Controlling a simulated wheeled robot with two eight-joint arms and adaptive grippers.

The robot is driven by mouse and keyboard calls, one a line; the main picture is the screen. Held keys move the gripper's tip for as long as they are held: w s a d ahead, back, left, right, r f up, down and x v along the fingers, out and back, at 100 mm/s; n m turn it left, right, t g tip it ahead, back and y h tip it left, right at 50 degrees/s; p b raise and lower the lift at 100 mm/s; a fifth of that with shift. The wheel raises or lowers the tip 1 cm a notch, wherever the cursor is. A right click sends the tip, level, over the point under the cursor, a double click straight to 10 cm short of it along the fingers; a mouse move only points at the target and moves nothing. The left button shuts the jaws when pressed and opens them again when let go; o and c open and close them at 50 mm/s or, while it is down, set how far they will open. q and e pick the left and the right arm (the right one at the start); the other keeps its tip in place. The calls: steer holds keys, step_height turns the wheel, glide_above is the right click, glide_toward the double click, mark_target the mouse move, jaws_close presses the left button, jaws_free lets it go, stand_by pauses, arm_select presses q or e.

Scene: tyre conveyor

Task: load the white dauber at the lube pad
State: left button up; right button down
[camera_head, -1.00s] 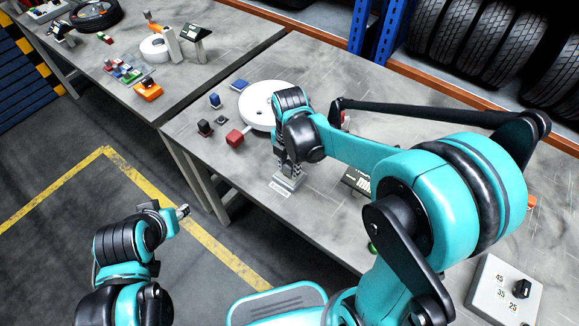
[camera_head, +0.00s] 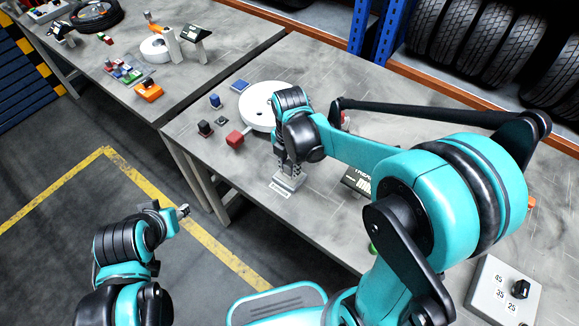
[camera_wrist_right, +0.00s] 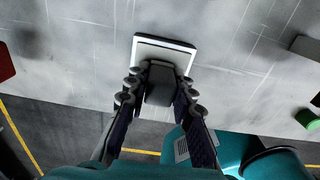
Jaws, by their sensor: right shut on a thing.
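My right gripper (camera_head: 288,168) points down over the near edge of the table. In the right wrist view my right gripper (camera_wrist_right: 160,84) is shut on a grey block-like piece, which I take to be the white dauber (camera_wrist_right: 161,88); its colour looks grey there. Just beyond the fingertips lies a square plate with a pale rim, apparently the lube pad (camera_wrist_right: 150,41). In the head view the pad (camera_head: 294,182) shows under the gripper, with a small label in front. Whether the dauber touches the pad is hidden. My left gripper (camera_head: 184,210) hangs over the floor, away from the table.
A red block (camera_head: 235,139), a blue block (camera_head: 215,101) and a dark block (camera_head: 205,128) stand left of the gripper. A white disc (camera_head: 256,100) lies behind it. A dark display (camera_head: 358,183) is to the right. A dial box (camera_head: 505,290) stands front right.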

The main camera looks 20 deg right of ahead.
mark_target(290, 164)
steer(key=shift+r+p, duration=2.4)
steer(key=shift+r, duration=0.9)
steer(key=shift+f, duration=0.1)
